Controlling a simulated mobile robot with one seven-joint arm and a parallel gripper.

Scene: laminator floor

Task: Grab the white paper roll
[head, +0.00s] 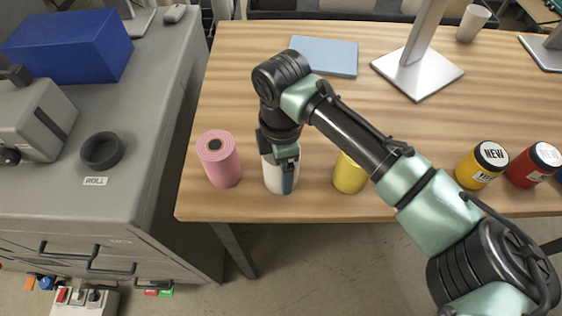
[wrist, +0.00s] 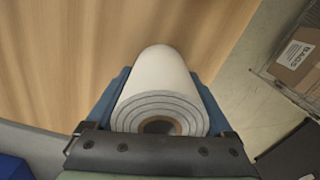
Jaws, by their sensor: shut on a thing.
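The white paper roll (head: 272,178) stands upright near the front edge of the wooden table, between a pink roll and a yellow roll. In the wrist view the white roll (wrist: 158,92) sits between my two blue finger pads, its layered end and core facing the camera. My gripper (head: 281,172) comes down over the roll from above and is shut on it. In the head view the gripper hides part of the roll's top and side. I cannot tell whether its base touches the table.
The pink roll (head: 219,160) stands close on the left, the yellow roll (head: 349,174) on the right, partly behind my arm. Yellow (head: 482,165) and red (head: 533,165) jars stand further right. A grey cabinet (head: 150,130) with a black ring holder (head: 102,151) is at left.

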